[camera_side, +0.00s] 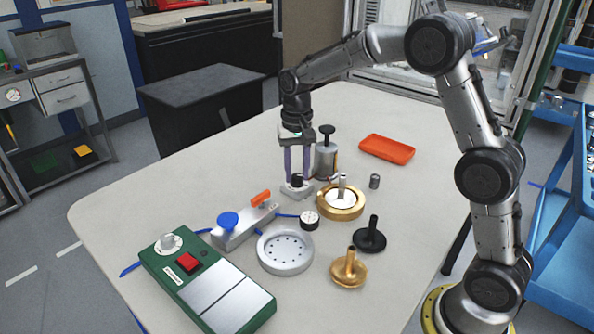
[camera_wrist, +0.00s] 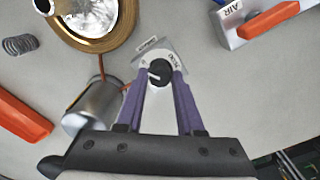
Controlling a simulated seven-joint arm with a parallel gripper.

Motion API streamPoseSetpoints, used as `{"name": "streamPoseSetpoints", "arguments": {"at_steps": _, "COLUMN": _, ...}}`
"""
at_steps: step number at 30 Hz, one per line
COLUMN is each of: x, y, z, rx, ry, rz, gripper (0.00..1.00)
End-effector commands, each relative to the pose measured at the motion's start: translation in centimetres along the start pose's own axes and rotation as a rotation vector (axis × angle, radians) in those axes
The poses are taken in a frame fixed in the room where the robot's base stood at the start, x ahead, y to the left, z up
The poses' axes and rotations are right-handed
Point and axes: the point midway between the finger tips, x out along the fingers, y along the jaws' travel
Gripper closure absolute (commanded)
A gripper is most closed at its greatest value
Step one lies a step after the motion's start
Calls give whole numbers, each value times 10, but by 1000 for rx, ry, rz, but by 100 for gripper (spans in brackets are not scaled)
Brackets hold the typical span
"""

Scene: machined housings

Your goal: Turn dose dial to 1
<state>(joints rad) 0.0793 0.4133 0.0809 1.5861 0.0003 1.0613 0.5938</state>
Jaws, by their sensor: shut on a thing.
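The dose dial is a small black knob (camera_wrist: 160,71) on a light grey plate (camera_wrist: 166,54) with dark lettering, too small to read surely. A pale mark shows on the knob; I cannot tell which number it points at. In the side view the dial's grey base (camera_side: 297,190) stands on the table, left of the brass ring. My gripper (camera_side: 297,175) points straight down over it. In the wrist view the purple fingers of my gripper (camera_wrist: 161,78) are shut on the knob from both sides. The fingers partly hide the knob and plate.
A grey cylinder with a black plunger (camera_side: 326,157) stands close behind my gripper. A brass ring housing (camera_side: 341,201) is close at right. A valve block with orange lever (camera_side: 245,225), a round gauge (camera_side: 309,220) and a green control box (camera_side: 207,285) lie nearer the front.

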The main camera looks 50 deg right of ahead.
Motion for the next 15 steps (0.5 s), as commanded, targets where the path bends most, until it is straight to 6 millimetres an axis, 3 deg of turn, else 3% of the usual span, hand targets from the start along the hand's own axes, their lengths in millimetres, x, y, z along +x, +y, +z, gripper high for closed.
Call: {"name": "streamPoseSetpoints", "arguments": {"at_steps": 15, "x": -1, "y": 0, "z": 0, "rx": -73, "ry": 1, "rz": 0, "gripper": 100}}
